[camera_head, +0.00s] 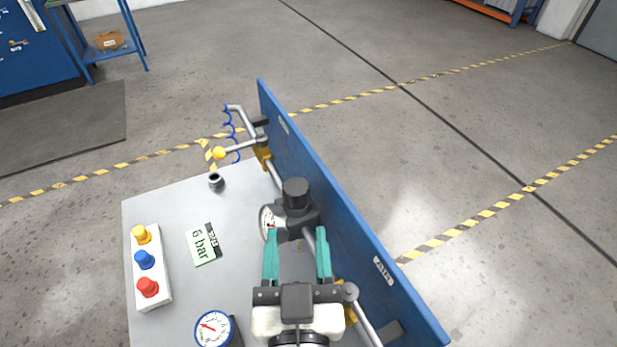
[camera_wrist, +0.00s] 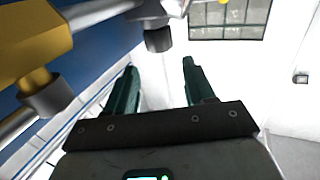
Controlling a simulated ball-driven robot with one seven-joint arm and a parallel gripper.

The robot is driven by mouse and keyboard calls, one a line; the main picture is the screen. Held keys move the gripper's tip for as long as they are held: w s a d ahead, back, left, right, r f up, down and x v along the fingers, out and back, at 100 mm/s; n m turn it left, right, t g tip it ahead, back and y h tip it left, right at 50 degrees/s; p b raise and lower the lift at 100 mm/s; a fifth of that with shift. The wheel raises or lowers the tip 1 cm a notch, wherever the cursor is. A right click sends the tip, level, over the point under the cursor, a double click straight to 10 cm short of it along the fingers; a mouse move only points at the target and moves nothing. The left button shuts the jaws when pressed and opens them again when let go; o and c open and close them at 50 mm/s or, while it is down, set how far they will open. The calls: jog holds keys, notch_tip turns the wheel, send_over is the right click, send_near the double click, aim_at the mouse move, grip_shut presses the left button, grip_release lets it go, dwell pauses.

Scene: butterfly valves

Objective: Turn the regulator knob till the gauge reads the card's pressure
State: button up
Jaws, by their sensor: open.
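The regulator, a dark grey body with a black knob (camera_head: 296,191) on top, sits on the pipe along the blue panel in the head view. Its white round gauge (camera_head: 267,223) faces left, seen at a steep angle; its reading cannot be made out. The green card (camera_head: 203,245) lies on the grey bench top and reads 6 bar. My gripper (camera_head: 297,256) is open and empty, its two green fingers apart, on the near side of the regulator. In the wrist view the open fingers (camera_wrist: 160,72) point away with nothing between them.
A blue panel (camera_head: 340,220) stands along the right. A second gauge (camera_head: 214,329) with a red needle is at the near edge. A white box with yellow, blue and red buttons (camera_head: 145,262) stands left. A yellow-ended lever (camera_head: 219,153) and blue coiled hose are at the far end.

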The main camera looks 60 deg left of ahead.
aim_at(296, 198)
jog(key=p+x, duration=0.2)
jog(key=x, duration=0.6)
jog(key=shift+w+a+r, duration=0.15)
jog(key=shift+r, duration=0.05)
jog(key=shift+x, duration=0.85)
jog(key=shift+f, duration=0.1)
